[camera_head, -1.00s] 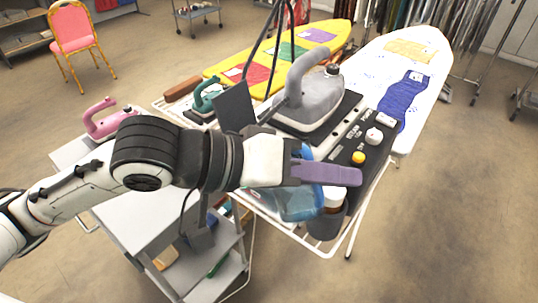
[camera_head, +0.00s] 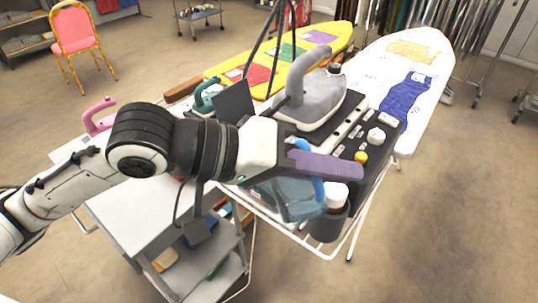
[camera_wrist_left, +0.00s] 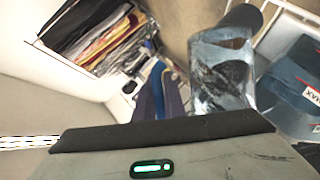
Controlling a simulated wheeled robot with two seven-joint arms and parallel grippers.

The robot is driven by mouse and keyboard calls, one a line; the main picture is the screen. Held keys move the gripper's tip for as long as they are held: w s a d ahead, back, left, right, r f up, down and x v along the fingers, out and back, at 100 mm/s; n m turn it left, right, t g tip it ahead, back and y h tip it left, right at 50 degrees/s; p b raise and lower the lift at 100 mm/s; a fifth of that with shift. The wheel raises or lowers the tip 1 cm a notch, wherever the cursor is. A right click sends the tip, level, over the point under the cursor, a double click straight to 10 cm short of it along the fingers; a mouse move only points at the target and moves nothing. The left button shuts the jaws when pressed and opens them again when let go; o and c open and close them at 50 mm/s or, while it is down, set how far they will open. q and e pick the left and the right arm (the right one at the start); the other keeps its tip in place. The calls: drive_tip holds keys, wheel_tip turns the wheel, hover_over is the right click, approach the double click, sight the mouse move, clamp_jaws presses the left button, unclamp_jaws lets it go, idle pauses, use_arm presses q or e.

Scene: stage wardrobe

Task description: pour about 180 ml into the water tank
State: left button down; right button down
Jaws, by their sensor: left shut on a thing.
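My left gripper (camera_head: 325,165), with purple fingers, is shut on the blue handle of a clear jug (camera_wrist_left: 220,75). In the left wrist view the handle (camera_wrist_left: 156,80) sits between the fingers. The water tank (camera_wrist_left: 292,95), dark blue and see-through with a MAX label, stands close beside the jug at the right of that view. In the head view the jug and tank overlap below the gripper, partly hidden by it, and are hard to tell apart. I cannot tell the water levels or see any stream. My right gripper is not in view.
A grey cup (camera_head: 328,226) with a white-capped bottle (camera_head: 337,196) stands at the front corner. A large grey iron (camera_head: 315,98) rests behind the gripper. A black control panel (camera_head: 372,150) with knobs lies to the right. A grey trolley (camera_head: 150,225) is at left.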

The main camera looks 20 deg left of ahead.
use_arm(q)
drive_tip(key=shift+w+a+r+n+g+h+b, duration=0.25)
drive_tip(key=shift+w+a+n+h+b, duration=0.4)
drive_tip(key=shift+b, duration=0.8)
idle(0.8)
drive_tip(key=shift+w+a+r+n+g+b, duration=0.1)
drive_tip(key=shift+w+r+n+g+b, duration=0.15)
drive_tip(key=shift+r+n+b, duration=0.25)
idle(0.9)
drive_tip(key=m+p, duration=0.1)
drive_tip(key=p, duration=0.1)
drive_tip(key=s+d+y+p, duration=0.1)
drive_tip(key=p, duration=0.1)
drive_tip(key=shift+s+d+f+m, duration=0.15)
drive_tip(key=shift+s+f+m, duration=0.1)
drive_tip(key=shift+m, duration=0.1)
drive_tip(key=shift+s+f+t, duration=0.25)
drive_tip(key=shift+t, duration=0.15)
drive_tip(key=shift+s+d+f+m+t+y+p, duration=0.25)
drive_tip(key=shift+d+m+y+p, duration=0.1)
drive_tip(key=shift+m, duration=0.2)
drive_tip(key=shift+s+d+f+m+t+y+p, duration=0.15)
drive_tip(key=shift+d+f+m+y+p, duration=0.15)
drive_tip(key=shift+m, duration=0.25)
drive_tip(key=shift+a+r, duration=0.1)
drive_tip(key=shift+a, duration=0.05)
idle(0.4)
